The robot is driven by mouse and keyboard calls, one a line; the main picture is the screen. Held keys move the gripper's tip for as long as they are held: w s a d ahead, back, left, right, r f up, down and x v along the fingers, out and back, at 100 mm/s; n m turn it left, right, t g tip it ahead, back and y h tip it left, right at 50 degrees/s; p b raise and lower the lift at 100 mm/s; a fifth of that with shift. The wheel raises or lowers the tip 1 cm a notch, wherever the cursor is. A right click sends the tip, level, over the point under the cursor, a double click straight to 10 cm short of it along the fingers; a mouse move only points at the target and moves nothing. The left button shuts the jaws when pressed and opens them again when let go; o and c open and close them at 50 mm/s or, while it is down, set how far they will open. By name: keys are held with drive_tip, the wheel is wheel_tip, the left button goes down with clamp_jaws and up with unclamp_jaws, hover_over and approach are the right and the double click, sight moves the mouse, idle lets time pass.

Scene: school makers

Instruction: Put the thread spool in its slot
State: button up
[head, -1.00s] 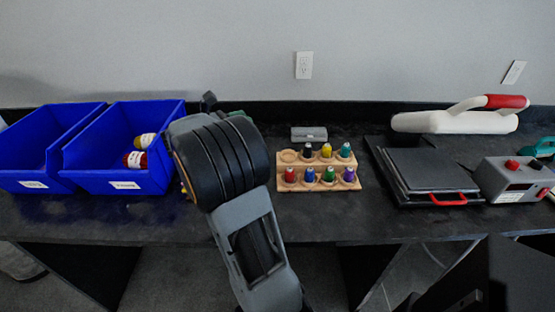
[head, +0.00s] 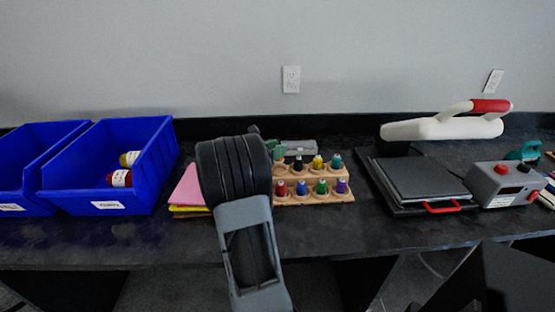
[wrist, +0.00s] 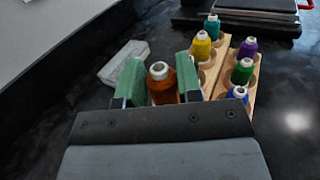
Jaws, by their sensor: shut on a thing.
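My gripper (wrist: 161,76) has its two green fingers shut on an orange thread spool (wrist: 162,84) with a pale top. The spool looks upright in the wrist view. In the head view my gripper (head: 272,148) is at the back-left end of the wooden spool rack (head: 310,200), and the held spool is hidden there. The rack's back row shows black, yellow and teal spools; its front row shows red, blue, green and purple ones. The back-left slot is covered by my gripper. I cannot tell whether the spool is above the slot or inside it.
A grey box (wrist: 122,62) lies behind the rack. Blue bins (head: 108,168) and a pink-and-yellow stack (head: 188,190) are left. A flat black press (head: 424,180), a grey control box (head: 502,184) and a white tool with a red grip (head: 445,126) are right.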

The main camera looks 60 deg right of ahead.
drive_tip(key=shift+s+d+f, duration=0.15)
drive_tip(key=shift+d+f, duration=0.05)
drive_tip(key=shift+f, duration=0.2)
drive_tip(key=shift+f+b, duration=0.35)
drive_tip(key=shift+f, duration=1.2)
drive_tip(key=o, duration=0.9)
